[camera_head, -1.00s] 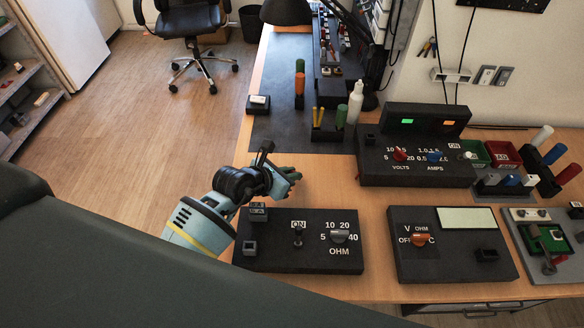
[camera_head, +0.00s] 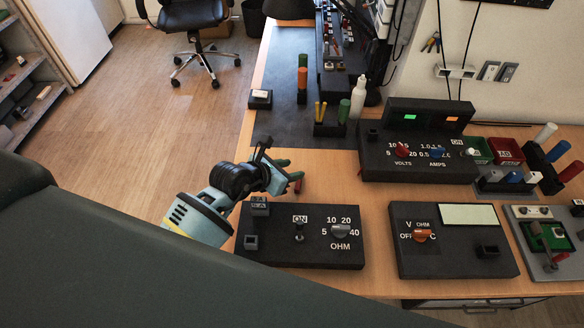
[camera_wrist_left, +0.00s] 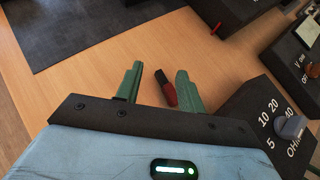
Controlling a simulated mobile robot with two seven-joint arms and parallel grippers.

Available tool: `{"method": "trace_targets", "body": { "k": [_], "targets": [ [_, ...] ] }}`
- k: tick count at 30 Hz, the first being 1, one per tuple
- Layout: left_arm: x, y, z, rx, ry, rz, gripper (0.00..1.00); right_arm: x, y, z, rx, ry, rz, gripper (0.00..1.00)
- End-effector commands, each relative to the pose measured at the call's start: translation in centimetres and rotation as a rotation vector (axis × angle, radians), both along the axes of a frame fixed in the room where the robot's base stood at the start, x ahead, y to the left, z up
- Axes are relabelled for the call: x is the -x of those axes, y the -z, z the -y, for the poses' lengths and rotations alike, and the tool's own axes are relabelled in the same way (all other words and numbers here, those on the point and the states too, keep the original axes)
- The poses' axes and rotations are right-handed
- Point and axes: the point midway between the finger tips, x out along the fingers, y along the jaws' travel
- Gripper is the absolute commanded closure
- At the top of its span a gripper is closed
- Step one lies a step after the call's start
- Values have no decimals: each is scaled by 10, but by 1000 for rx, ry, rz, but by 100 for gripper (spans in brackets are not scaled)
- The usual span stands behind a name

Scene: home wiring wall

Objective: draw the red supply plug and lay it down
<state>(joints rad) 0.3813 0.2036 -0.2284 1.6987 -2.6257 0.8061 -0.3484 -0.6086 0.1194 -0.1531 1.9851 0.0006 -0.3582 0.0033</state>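The red supply plug (camera_wrist_left: 168,92), with a dark part at one end, shows between my left gripper's green fingers in the left wrist view. It appears to lie on the wooden table, nearer the right finger; I cannot tell if it touches that finger. In the head view its red part (camera_head: 298,186) peeks out by the fingertips. My left gripper (camera_head: 295,168) is open, just behind the OHM box; its spread fingers also show in the left wrist view (camera_wrist_left: 160,78). The supply box (camera_head: 415,168) with VOLTS and AMPS knobs stands to the right. My right gripper is not in view.
The black OHM box (camera_head: 318,252) stands right in front of the left gripper, and a meter box (camera_head: 452,266) is to its right. A dark mat (camera_head: 275,110) with pen holders lies behind. Bare table (camera_head: 335,185) is free between gripper and supply box.

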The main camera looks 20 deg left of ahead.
Motion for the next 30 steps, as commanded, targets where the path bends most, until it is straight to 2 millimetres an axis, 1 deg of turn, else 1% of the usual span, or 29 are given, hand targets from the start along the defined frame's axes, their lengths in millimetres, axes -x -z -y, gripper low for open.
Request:
{"method": "trace_targets", "body": {
  "k": [1, 6, 13, 18, 30],
  "targets": [
    [5, -6, -4, -1, -1, 4, 62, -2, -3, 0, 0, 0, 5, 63],
    [25, -21, -14, -1, 1, 4, 62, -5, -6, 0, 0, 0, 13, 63],
    [43, -35, -24, -1, -1, 4, 62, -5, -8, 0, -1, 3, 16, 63],
    [47, -37, -26, -1, 0, 2, 62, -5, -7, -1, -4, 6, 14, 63],
    [47, -37, -26, 0, 1, 2, 62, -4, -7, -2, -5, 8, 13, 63]
  ]
}}
